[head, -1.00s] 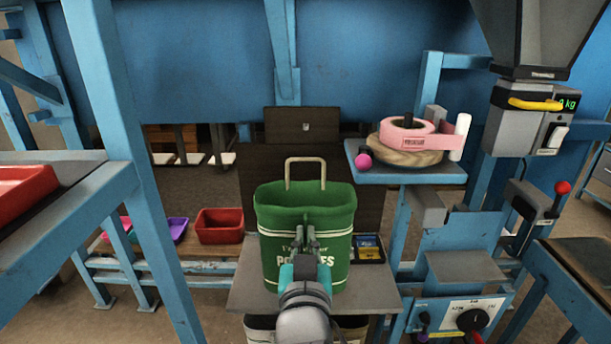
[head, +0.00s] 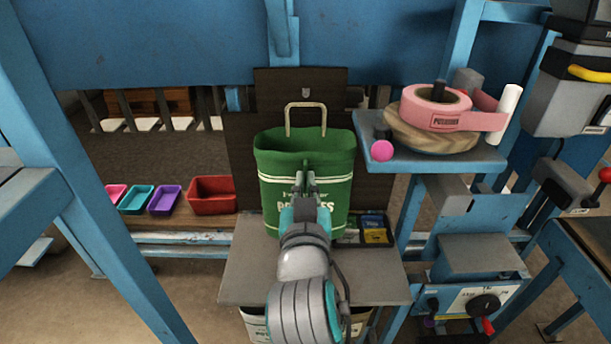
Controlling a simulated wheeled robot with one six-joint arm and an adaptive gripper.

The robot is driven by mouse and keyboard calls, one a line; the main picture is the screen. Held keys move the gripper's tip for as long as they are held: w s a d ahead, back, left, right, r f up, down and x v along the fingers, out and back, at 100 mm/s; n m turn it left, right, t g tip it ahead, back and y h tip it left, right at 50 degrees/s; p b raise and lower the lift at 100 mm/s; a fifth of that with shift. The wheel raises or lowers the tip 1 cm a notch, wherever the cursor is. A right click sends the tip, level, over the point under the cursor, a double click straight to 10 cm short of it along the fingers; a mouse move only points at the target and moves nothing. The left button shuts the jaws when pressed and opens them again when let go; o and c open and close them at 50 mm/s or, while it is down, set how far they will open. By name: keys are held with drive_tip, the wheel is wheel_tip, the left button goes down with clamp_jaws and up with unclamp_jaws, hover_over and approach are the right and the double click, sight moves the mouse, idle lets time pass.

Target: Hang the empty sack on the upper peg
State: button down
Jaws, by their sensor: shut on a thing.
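The green sack (head: 278,195) with white lettering stands upright in front of the dark board, its mouth open. What shows of its inside looks empty. A pale handle loop (head: 305,105) rises above its far rim. My gripper (head: 307,172) is shut on the near side of the sack, below the rim, and covers part of the lettering. A small light peg (head: 306,92) shows on the upper part of the dark board (head: 270,85), in line with the loop's top. I cannot tell the gap between loop and peg. No lower peg shows.
A grey table (head: 240,275) lies under the sack, with a small dark tray (head: 388,232) at its right. A blue shelf (head: 440,160) with pink tape (head: 435,108) and a pink ball (head: 381,150) stands close right. Coloured bins, one red (head: 212,194), sit left.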

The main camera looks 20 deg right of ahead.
sight(306, 146)
drive_tip(key=shift+f+x, duration=0.25)
drive_tip(key=shift+x, duration=2.25)
drive_tip(key=shift+f+x, duration=0.25)
drive_tip(key=shift+x, duration=2.2)
drive_tip(key=shift+f+x, duration=0.25)
drive_tip(key=shift+x, duration=2.25)
drive_tip(key=shift+w+d+f, duration=0.2)
drive_tip(key=shift+w+f, duration=0.15)
drive_tip(key=shift+w, duration=0.1)
drive_tip(key=shift+f, duration=0.3)
drive_tip(key=c, duration=1.2)
unclamp_jaws()
drive_tip(key=shift+c, duration=0.2)
drive_tip(key=shift+f, duration=0.1)
